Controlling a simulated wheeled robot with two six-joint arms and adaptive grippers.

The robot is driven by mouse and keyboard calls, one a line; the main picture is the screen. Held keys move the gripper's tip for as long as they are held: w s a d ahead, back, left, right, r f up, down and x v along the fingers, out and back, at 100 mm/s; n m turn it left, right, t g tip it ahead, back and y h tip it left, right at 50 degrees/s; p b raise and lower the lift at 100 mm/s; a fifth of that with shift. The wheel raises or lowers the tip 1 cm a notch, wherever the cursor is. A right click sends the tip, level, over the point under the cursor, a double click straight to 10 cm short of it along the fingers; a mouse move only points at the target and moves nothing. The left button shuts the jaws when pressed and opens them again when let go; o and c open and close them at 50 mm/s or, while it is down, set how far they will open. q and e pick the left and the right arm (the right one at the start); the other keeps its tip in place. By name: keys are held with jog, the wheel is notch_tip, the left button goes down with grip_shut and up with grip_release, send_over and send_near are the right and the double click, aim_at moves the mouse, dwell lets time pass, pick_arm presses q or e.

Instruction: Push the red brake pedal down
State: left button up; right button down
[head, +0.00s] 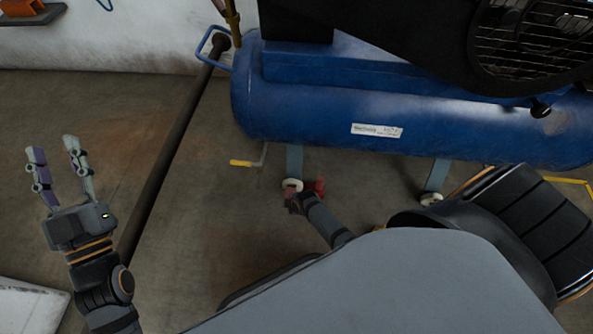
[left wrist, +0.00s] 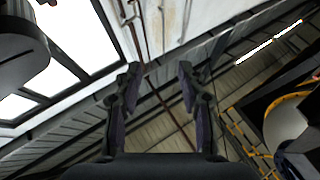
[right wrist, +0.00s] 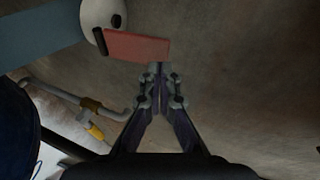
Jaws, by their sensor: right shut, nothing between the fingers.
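The red brake pedal (right wrist: 137,46) is a flat red plate beside a white caster wheel (right wrist: 102,20) in the right wrist view. My right gripper (right wrist: 160,70) is shut and empty, its fingertips at the pedal's lower right edge; I cannot tell if they touch it. In the head view my right gripper (head: 291,203) is low by the floor, small and partly blurred, at the white caster (head: 292,184) under the blue tank (head: 330,110). My left gripper (head: 55,160) is open and empty, raised at the left; it also shows in the left wrist view (left wrist: 158,80).
A red part (head: 318,186) sits just right of that caster. A second caster (head: 430,199) stands to the right. A dark pipe (head: 170,150) crosses the left floor.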

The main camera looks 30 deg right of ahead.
pick_arm(q)
jog(key=s+f+n+g+p, duration=0.1)
jog(key=s+f+g+p, duration=0.25)
jog(key=f+g, duration=1.5)
jog(key=s+f+g+p, duration=0.2)
jog(key=s+f+p, duration=0.3)
jog(key=s+f, duration=0.7)
jog(key=shift+s+y, duration=0.4)
jog(key=shift+s, duration=0.3)
pick_arm(e)
jog(key=v, duration=1.1)
jog(key=shift+s+a+r, duration=0.2)
jog(key=shift+a+r, duration=0.1)
jog(key=shift+r, duration=0.1)
pick_arm(q)
jog(key=shift+g, duration=0.25)
